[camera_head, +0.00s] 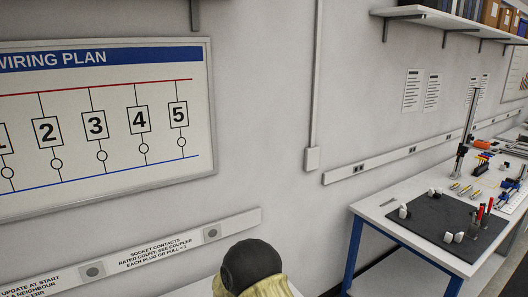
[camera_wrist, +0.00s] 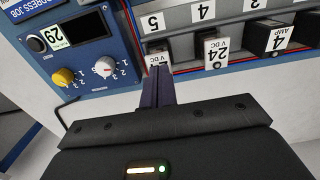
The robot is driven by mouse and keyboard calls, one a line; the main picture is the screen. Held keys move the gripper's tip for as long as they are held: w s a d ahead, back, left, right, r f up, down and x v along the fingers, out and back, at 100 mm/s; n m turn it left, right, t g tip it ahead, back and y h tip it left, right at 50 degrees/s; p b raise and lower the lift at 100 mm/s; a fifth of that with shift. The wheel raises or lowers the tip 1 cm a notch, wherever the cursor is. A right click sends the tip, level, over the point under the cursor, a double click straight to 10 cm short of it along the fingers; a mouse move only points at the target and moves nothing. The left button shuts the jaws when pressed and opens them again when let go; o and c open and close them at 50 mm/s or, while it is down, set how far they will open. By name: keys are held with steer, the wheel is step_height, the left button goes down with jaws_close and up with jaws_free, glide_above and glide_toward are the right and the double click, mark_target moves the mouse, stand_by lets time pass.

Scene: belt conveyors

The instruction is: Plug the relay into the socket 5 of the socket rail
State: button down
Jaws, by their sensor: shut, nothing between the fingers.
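In the wrist view, the socket rail (camera_wrist: 182,18) runs along the top, its places labelled 5, 4 and 3 from left to right. A white-faced relay block (camera_wrist: 157,58) with partly readable "VDC" lettering sits below label 5, partly hidden behind my fingertips. My gripper (camera_wrist: 157,72) is shut and empty, its fingers pointing at this block; I cannot tell if they touch. Whether the block is fully seated is hidden. A "24 VDC" block (camera_wrist: 216,50) sits under label 4 and a black "4 AMP" block (camera_wrist: 270,38) under label 3. The head view does not show the rail.
A blue control panel (camera_wrist: 85,60) with a yellow knob (camera_wrist: 63,77) and a white knob (camera_wrist: 104,67) stands left of the rail. In the head view, a wiring plan board (camera_head: 110,125) hangs on the wall, and a workbench (camera_head: 385,232) with a dark mat stands at right.

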steer(key=shift+f, duration=0.2)
stand_by(0.4)
steer(key=shift+r+p, duration=2.15)
steer(key=shift+r, duration=1.4)
steer(key=shift+d, duration=0.1)
steer(key=w+d+r+m+b, duration=0.1)
steer(key=w+d+r, duration=0.1)
steer(key=d+r, duration=0.4)
steer(key=s+d+r+m+t+b, duration=0.1)
steer(key=s+d+r+m, duration=0.1)
steer(key=s+d+r, duration=0.2)
steer(key=s+d+r+m+t+b, duration=0.1)
steer(key=s+d+r+m, duration=0.2)
steer(key=d+r, duration=0.7)
steer(key=s+d, duration=0.2)
steer(key=d, duration=0.3)
steer(key=shift+d+r+t+b, duration=0.25)
steer(key=shift+r+t+b, duration=0.05)
steer(key=shift+r+b, duration=0.1)
